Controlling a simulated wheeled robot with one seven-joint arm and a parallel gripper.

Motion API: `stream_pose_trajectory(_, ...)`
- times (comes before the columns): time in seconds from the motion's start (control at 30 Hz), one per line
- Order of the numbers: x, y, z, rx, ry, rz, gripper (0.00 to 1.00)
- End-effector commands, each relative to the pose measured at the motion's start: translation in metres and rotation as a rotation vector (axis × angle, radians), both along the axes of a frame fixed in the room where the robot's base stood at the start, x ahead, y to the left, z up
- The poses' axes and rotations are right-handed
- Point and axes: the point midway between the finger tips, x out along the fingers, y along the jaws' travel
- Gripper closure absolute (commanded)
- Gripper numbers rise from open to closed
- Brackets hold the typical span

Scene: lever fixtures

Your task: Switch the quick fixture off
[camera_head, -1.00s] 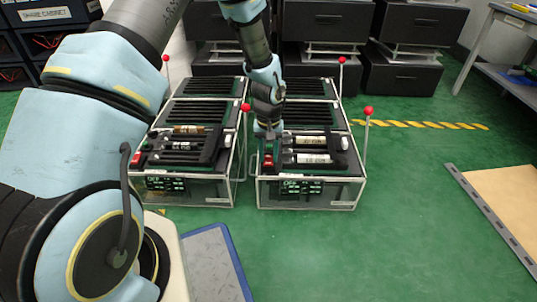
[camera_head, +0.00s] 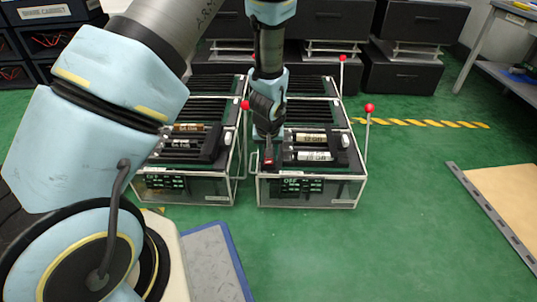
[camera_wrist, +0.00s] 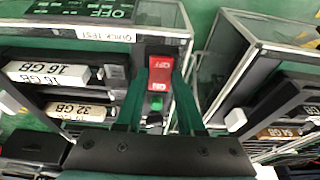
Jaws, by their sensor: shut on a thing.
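The quick fixture is the right-hand glass-sided test box (camera_head: 308,190), and its "QUICK TEST" label (camera_wrist: 104,34) shows in the wrist view. Its display (camera_head: 303,186) reads OFF in the head view. Its red switch (camera_wrist: 160,74), with OFF lettering, sits at the front left corner of its top in the head view. A small green spot (camera_wrist: 156,105) shows beside it. My gripper (camera_head: 268,158) reaches down from above onto the switch. In the wrist view its two dark green fingers (camera_wrist: 160,92) stand on either side of the switch, shut on it. The finger contact is partly hidden.
A similar test box (camera_head: 185,190) stands close on the left, with a narrow gap between. Thin levers with red balls (camera_head: 369,108) rise beside the boxes. Black cabinets (camera_head: 415,70) stand behind.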

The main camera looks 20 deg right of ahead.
Motion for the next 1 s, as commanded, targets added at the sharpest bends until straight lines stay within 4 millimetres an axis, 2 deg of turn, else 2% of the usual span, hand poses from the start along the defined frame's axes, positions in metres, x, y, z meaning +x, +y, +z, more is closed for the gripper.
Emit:
stream_pose_trajectory(0.37, -0.0001, 0.0007, -0.0003, -0.005, -0.014, 0.000, 1.00)
stream_pose_trajectory(0.4, -0.0001, 0.0007, -0.0003, -0.005, -0.014, 0.000, 0.60)
stream_pose_trajectory(0.6, -0.0001, 0.0006, -0.0002, -0.005, -0.013, 0.000, 0.38)
stream_pose_trajectory(0.67, -0.0001, 0.0006, -0.0001, -0.005, -0.014, 0.000, 0.32)
stream_pose_trajectory(0.87, -0.0001, 0.0005, 0.0002, -0.006, -0.014, 0.000, 0.32)
stream_pose_trajectory(1.0, -0.0018, 0.0011, 0.0087, -0.006, -0.014, 0.000, 0.32)
